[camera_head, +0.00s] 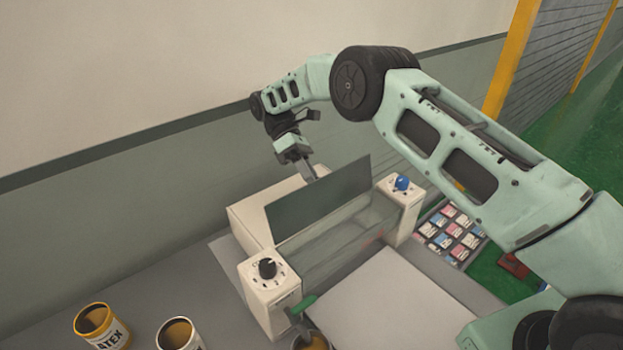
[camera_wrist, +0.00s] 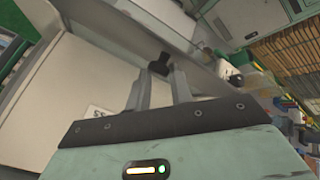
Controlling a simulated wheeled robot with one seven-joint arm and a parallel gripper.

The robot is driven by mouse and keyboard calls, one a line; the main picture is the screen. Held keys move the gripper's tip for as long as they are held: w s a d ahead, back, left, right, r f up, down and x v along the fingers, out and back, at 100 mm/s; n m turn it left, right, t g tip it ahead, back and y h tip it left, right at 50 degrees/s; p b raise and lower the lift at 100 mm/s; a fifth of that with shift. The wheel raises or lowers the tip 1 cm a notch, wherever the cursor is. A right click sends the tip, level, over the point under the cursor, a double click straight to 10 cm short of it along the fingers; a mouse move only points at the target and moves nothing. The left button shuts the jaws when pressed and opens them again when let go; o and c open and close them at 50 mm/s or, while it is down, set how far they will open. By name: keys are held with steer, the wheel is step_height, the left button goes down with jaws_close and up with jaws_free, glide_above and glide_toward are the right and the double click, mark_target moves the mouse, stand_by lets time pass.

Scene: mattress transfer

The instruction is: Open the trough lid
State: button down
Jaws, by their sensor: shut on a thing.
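The trough lid (camera_head: 318,203) is a dark grey flat panel, standing tilted up above the machine between its two white end blocks. My gripper (camera_head: 309,172) is behind the lid's upper edge, reaching down from above. In the wrist view my gripper (camera_wrist: 160,78) has its two fingers close together around a small black handle (camera_wrist: 158,62), which it is shut on. In the head view the lid hides this handle. The trough (camera_head: 345,240) below the lid looks glassy and pale grey-green; its inside is hard to make out.
The left end block carries a black dial (camera_head: 267,268), the right one a blue knob (camera_head: 402,183). Two open paint cans, one labelled can (camera_head: 103,328) and another (camera_head: 180,335), stand at lower left. A tray of coloured packets (camera_head: 452,235) lies at right. A wall is close behind.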

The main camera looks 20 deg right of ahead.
steer(key=shift+d+f, duration=0.5)
steer(key=shift+f, duration=0.1)
steer(key=c, duration=1.5)
jaws_free()
steer(key=o, duration=0.3)
steer(key=shift+w+f, duration=0.1)
steer(key=shift+w, duration=0.1)
steer(key=shift+s, duration=0.1)
steer(key=shift+a, duration=0.1)
steer(key=shift+r, duration=0.2)
step_height(320, 180, up, 10)
steer(key=p, duration=0.6)
steer(key=shift+r+p, duration=0.2)
steer(key=shift+p, duration=0.2)
